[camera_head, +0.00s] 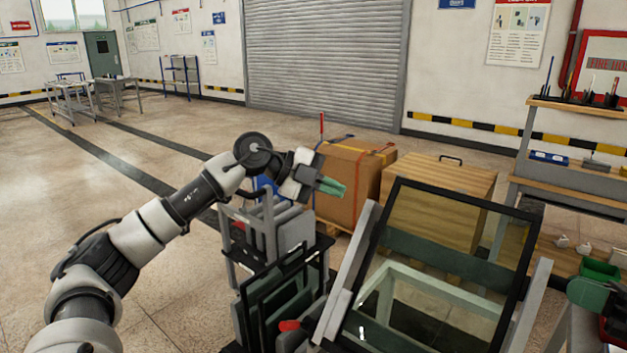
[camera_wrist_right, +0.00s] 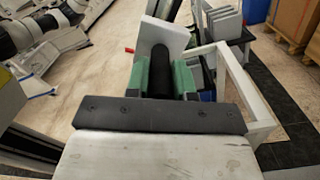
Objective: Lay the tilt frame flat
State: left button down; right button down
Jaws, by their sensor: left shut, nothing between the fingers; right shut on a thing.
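The tilt frame (camera_head: 340,290) has light grey side bars and stands at a slant in the head view. A dark-edged clear panel (camera_head: 388,221) lies against it at the same slant. My left gripper (camera_head: 332,187) is shut and empty, above and left of the frame. My right gripper (camera_head: 588,293) is at the right edge of the head view, beside the frame's right side. In the right wrist view its green fingers (camera_wrist_right: 161,82) are shut on a black round handle (camera_wrist_right: 159,65). A pale frame bar (camera_wrist_right: 240,85) shows to the right of them.
A rack with dark-framed panels (camera_head: 262,300) stands just left of the tilt frame. A strapped cardboard box (camera_head: 345,190) and a wooden crate (camera_head: 440,190) stand behind. A workbench (camera_head: 575,165) with a green bin (camera_head: 600,269) is at the right. Open floor lies left.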

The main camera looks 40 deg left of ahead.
aim_at(366, 204)
pick_arm(q)
jog(key=shift+w+d+f, duration=0.35)
jog(key=shift+w+f, duration=0.25)
jog(key=shift+w, duration=0.25)
jog(key=shift+w+d+f, duration=0.3)
jog(key=shift+w+f, duration=0.25)
jog(key=shift+w, duration=0.25)
jog(key=shift+w+d+f, duration=0.35)
jog(key=shift+w+f, duration=0.25)
jog(key=shift+w, duration=0.25)
jog(key=shift+w, duration=0.1)
jog(key=shift+w+a+f, duration=0.15)
jog(key=shift+w+f, duration=0.4)
jog(key=shift+w, duration=0.2)
pick_arm(e)
jog(key=shift+a, duration=0.25)
pick_arm(q)
jog(key=shift+d, duration=0.2)
pick_arm(e)
jog(key=c, duration=1)
grip_release()
jog(key=shift+s+d+r, duration=0.1)
jog(key=shift+s+r, duration=0.05)
pick_arm(q)
jog(key=shift+g, duration=0.3)
pick_arm(e)
jog(key=shift+o, duration=0.2)
pick_arm(q)
jog(key=shift+s, duration=0.1)
